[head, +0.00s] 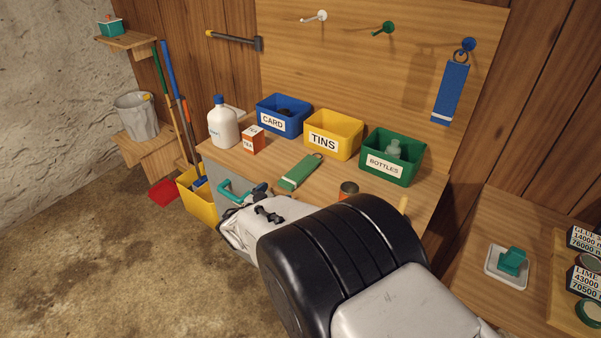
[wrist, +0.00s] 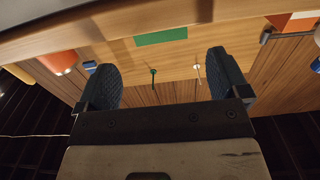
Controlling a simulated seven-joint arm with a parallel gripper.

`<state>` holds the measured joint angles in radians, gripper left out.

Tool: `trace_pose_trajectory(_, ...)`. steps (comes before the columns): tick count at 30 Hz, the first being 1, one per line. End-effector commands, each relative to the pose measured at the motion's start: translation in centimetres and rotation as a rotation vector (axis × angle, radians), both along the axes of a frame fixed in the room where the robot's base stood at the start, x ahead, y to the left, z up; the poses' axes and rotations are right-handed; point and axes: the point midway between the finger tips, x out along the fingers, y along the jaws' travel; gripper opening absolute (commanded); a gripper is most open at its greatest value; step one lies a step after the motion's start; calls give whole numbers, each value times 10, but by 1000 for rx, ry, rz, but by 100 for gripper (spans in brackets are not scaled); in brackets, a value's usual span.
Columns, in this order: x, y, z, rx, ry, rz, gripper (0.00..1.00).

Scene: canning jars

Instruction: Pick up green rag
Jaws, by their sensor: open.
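The green rag (head: 300,172) lies flat on the wooden workbench (head: 330,187), with a metal ring at its far end. It is in front of the yellow bin. In the wrist view a flat green strip (wrist: 160,37), which looks like the rag, lies beyond the fingers near the top. My gripper (wrist: 167,78) is open and empty, its two dark padded fingers wide apart. It is apart from the green strip. In the head view my arm hides the fingertips and part of the bench front.
Blue (head: 283,116), yellow (head: 334,134) and green (head: 391,157) bins stand behind the rag. A white bottle (head: 222,125) and tea box (head: 253,140) stand left, a tin (head: 348,189) right. A blue rag (head: 450,92) hangs from a blue peg (head: 468,44).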

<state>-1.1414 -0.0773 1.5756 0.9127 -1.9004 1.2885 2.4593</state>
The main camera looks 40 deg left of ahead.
Motion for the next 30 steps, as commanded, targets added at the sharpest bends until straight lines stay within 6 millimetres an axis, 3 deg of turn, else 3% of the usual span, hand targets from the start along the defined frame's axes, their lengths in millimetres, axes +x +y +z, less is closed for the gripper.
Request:
trace_pose_trajectory(6, 17, -1, -1, -2, 0, -1, 94)
trace_pose_trajectory(20, 22, 0, 0, -1, 0, -1, 94)
trace_pose_trajectory(30, 56, 2, 0, -2, 0, -2, 94)
